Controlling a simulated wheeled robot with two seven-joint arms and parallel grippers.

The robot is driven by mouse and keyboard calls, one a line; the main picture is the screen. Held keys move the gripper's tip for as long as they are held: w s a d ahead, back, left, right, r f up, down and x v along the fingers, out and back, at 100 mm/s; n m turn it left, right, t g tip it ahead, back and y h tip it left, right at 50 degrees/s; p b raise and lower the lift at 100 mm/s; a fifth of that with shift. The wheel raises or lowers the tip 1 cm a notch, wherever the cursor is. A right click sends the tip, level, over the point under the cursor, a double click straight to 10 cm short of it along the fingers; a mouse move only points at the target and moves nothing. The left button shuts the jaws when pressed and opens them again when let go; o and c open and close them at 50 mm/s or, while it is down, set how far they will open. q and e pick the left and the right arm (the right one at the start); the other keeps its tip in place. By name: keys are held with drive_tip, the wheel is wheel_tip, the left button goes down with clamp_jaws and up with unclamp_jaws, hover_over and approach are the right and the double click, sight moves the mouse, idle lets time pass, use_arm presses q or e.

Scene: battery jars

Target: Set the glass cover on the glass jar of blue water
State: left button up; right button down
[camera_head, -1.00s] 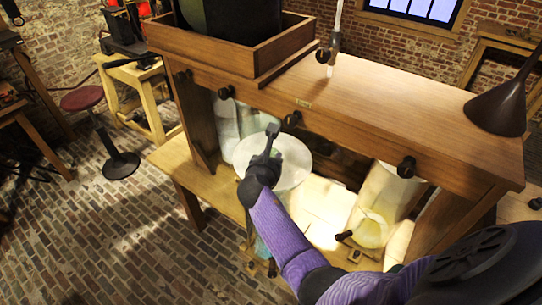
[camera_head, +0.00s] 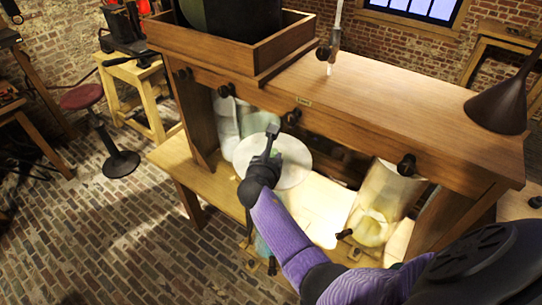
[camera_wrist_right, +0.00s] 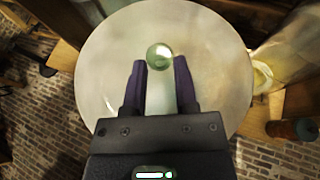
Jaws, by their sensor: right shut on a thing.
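The glass cover (camera_head: 295,166) is a pale round disc with a knob. My right gripper (camera_head: 272,132) is above it and shut on its knob. In the right wrist view the cover (camera_wrist_right: 105,65) fills the middle, with the round knob top (camera_wrist_right: 160,56) between the two dark fingers (camera_wrist_right: 160,75). A pale blue-tinted glass shape (camera_head: 264,248), perhaps the jar of blue water, shows below the cover, mostly hidden by my purple right arm. I cannot tell whether the cover touches any jar. My left gripper is not in view.
The wooden bench top (camera_head: 400,105) overhangs the lower shelf (camera_head: 185,160). A glass jar with yellowish contents (camera_head: 375,205) stands at the right of the shelf. Another pale glass jar (camera_head: 228,120) stands at the left, behind the cover. Black knobs (camera_head: 406,165) stick out from the bench front.

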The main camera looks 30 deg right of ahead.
drive_tip(key=shift+f, duration=0.35)
drive_tip(key=c, duration=0.7)
unclamp_jaws()
drive_tip(key=shift+o, duration=0.2)
drive_tip(key=shift+s, duration=0.1)
drive_tip(key=p+v, duration=0.8)
drive_tip(key=v, duration=0.3)
